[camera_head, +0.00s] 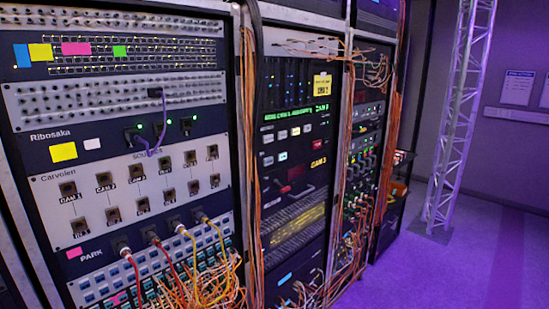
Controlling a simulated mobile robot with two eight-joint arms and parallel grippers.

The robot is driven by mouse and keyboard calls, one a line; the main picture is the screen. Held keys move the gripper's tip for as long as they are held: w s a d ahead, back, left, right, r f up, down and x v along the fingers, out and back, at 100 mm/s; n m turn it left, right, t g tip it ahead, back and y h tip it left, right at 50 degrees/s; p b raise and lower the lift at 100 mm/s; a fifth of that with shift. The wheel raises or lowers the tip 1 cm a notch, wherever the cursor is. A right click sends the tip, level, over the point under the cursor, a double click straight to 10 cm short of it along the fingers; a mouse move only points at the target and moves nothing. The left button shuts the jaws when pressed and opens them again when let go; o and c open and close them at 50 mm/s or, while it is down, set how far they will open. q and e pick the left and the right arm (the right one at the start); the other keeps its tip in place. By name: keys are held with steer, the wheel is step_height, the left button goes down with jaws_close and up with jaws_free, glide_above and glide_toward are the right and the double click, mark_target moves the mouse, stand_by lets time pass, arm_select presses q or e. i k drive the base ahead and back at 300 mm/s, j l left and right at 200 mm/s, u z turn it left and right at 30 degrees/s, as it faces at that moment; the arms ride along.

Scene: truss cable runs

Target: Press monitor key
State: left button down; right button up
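A control panel with small rectangular keys sits in the middle rack. Its upper row has several pale keys (282,134). A lower row holds more keys, one of them lit white (282,156). A green lit text display (292,115) runs above the keys, and a "CAM 3" label (318,163) is to their right. The lettering on the keys is too small to read, so I cannot tell which one is the monitor key. Neither of my grippers is in view.
The left rack holds a patch panel with labelled sockets (108,190) and plugged cables (135,270). Orange cables (252,150) hang between the racks. A metal truss (460,110) stands at right on purple floor (470,260), with open floor around it.

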mark_target(269, 160)
steer(key=i+l+u, duration=0.1)
steer(key=i+l, duration=0.3)
steer(key=l, duration=0.25)
steer(key=i+l+u, duration=0.15)
steer(key=l, duration=0.2)
steer(key=i+l+u, duration=0.1)
steer(key=l, duration=0.25)
steer(key=i+l, duration=0.25)
steer(key=l, duration=0.15)
steer(key=i+j+u, duration=0.05)
